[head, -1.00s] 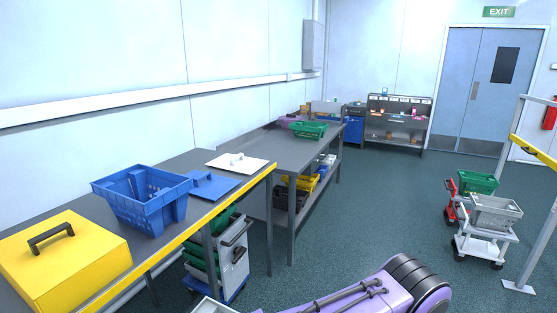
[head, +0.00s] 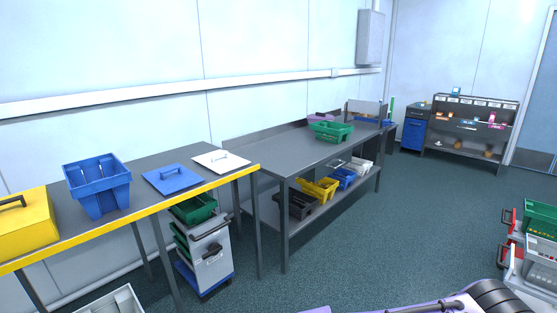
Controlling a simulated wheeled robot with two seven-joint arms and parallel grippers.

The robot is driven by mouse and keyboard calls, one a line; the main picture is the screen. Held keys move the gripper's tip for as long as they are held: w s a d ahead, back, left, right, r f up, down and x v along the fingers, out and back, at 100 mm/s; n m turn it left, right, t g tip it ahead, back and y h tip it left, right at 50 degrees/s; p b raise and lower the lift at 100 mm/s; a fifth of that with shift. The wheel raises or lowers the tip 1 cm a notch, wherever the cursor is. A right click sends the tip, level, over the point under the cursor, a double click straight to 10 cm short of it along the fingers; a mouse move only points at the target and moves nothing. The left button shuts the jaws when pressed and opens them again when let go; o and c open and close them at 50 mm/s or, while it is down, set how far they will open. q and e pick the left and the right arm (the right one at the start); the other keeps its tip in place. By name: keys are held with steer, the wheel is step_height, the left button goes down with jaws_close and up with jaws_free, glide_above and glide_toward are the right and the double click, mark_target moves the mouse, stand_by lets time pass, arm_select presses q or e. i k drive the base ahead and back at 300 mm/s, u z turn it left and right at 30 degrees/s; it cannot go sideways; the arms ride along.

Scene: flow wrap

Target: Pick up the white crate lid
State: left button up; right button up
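The white crate lid (head: 222,161) lies flat at the right end of the near table in the head view. Purple and black parts of my own arm show at the bottom edge. Neither of my grippers can be made out in this view.
The near table (head: 154,159) has a yellow front edge and also bears a blue crate (head: 97,187) and a yellow box (head: 24,222). A cart (head: 206,261) stands under its right end. A longer table (head: 285,149) with a green crate (head: 331,131) stands beyond. Open floor lies right.

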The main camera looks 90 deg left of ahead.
mark_target(220, 162)
steer(key=u, duration=2.3)
steer(key=i, duration=2.4)
steer(key=u, duration=0.1)
